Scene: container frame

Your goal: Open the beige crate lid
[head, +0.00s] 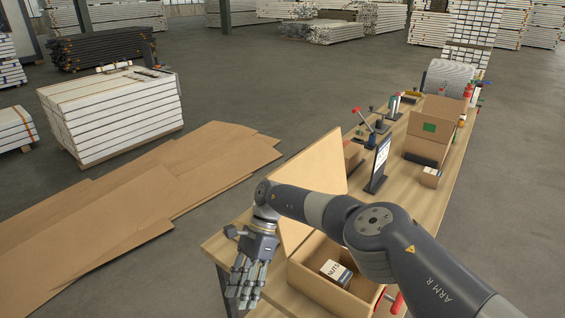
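The beige crate (316,287) sits at the near end of the wooden workbench, and its inside shows from above. Its lid (316,167) is raised, a tilted panel standing along the crate's left side. My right arm crosses in front of the lid and hides its lower middle and part of the crate. My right gripper (243,297) is to the left of the lid and crate, fingers pointing down, extended and empty. I cannot tell whether the hand touches the lid. My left gripper is out of view.
A small white-labelled box (336,272) lies inside the crate. Farther along the bench stand a dark-framed display (379,163), a small carton (430,177) and an open cardboard box (432,140). Flat cardboard sheets (150,195) cover the floor at left.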

